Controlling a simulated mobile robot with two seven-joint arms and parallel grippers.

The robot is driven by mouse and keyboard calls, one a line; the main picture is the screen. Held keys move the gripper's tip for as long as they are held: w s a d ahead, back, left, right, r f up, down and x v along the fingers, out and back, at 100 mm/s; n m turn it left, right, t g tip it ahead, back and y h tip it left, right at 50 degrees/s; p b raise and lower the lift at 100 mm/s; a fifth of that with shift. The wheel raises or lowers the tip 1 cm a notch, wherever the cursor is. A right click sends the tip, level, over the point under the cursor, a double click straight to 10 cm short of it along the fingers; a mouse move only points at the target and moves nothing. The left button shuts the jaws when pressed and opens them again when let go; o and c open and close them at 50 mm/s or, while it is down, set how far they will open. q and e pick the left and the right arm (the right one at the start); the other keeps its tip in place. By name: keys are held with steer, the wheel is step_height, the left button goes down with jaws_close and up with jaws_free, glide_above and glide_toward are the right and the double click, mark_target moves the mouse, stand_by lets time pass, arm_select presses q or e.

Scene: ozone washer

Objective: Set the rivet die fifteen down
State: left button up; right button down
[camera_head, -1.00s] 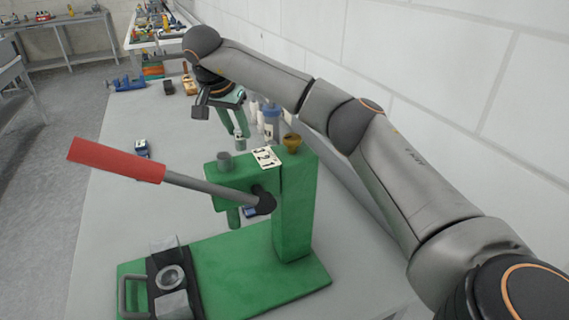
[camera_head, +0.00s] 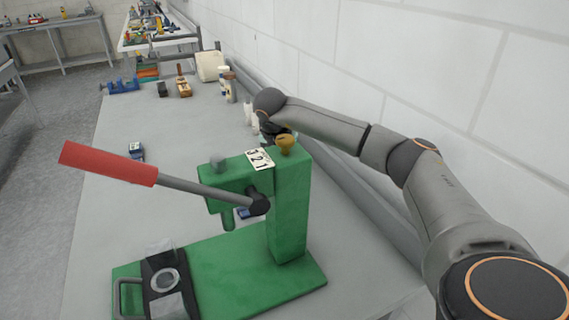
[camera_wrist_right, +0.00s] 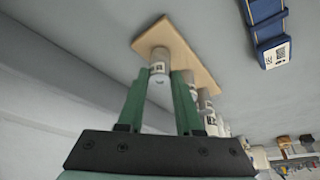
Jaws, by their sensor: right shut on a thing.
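The rivet die, a small pale metal cylinder with a label (camera_wrist_right: 160,68), is between the two green fingers of my right gripper (camera_wrist_right: 160,95) in the right wrist view. The gripper is shut on it. The die is at a tan wooden board (camera_wrist_right: 180,48); I cannot tell whether it touches the board. In the head view my right wrist is behind the green press (camera_head: 292,205), near the wall, and its fingers and the die are hidden. Similar pale labelled cylinders (camera_wrist_right: 205,99) stand just beyond the right finger. My left gripper is not in view.
A blue labelled block (camera_wrist_right: 268,32) lies near the board. The press's red-handled lever (camera_head: 108,163) reaches left over the table. White and brown bottles (camera_head: 228,85) stand farther back. The table's left middle is mostly clear.

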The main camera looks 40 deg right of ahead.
steer(key=shift+f, duration=0.15)
steer(key=c, duration=0.6)
jaws_free()
steer(key=shift+f, duration=0.1)
steer(key=v, duration=1.2)
steer(key=shift+a, duration=0.1)
